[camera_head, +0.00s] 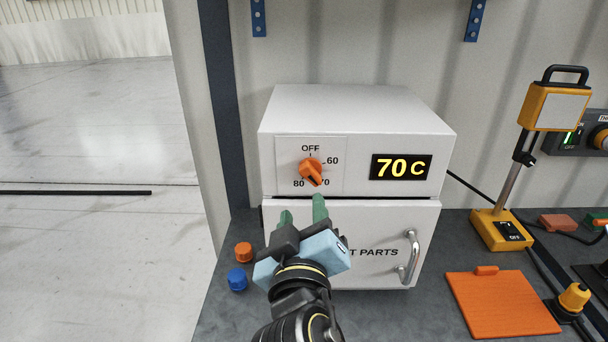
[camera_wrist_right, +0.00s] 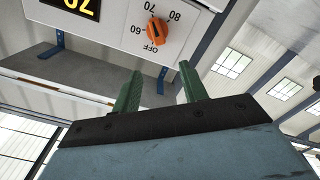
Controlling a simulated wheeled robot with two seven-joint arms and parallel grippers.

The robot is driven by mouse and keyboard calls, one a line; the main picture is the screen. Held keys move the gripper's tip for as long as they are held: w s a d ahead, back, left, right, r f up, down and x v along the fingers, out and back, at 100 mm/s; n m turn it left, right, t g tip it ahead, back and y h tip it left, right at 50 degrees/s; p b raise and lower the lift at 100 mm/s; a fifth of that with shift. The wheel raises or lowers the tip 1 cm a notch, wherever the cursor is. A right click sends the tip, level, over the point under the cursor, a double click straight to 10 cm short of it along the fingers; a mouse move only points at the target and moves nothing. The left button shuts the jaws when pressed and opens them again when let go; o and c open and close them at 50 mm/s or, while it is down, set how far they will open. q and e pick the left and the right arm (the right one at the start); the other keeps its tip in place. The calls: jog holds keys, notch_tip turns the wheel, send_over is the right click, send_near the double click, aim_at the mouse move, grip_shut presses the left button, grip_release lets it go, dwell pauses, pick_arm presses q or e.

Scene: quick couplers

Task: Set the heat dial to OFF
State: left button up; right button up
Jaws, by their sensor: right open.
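The heat dial (camera_head: 311,170) is an orange knob on the upper white panel of the oven (camera_head: 358,108). Its pointer is turned toward 70, at the lower right. OFF is printed above it, 60 to the right and 80 at the lower left. The display (camera_head: 401,167) reads 70 C. The dial also shows in the right wrist view (camera_wrist_right: 157,33), upside down. My right gripper (camera_head: 303,211) is open and empty, below the dial and apart from it, with green fingers pointing up at the panel. Its fingers also show in the right wrist view (camera_wrist_right: 160,88). My left gripper is out of view.
The lower door has a metal handle (camera_head: 412,255). An orange cap (camera_head: 243,252) and a blue cap (camera_head: 237,279) lie at left. At right are a yellow lamp stand (camera_head: 500,231), an orange plate (camera_head: 502,305) and a yellow-black fitting (camera_head: 574,298).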

aim_at(304, 171)
jog(key=w+p, duration=0.1)
jog(key=w, duration=1.1)
jog(key=shift+w+f, duration=0.1)
jog(key=shift+w, duration=0.1)
jog(key=shift+c, duration=0.2)
grip_shut()
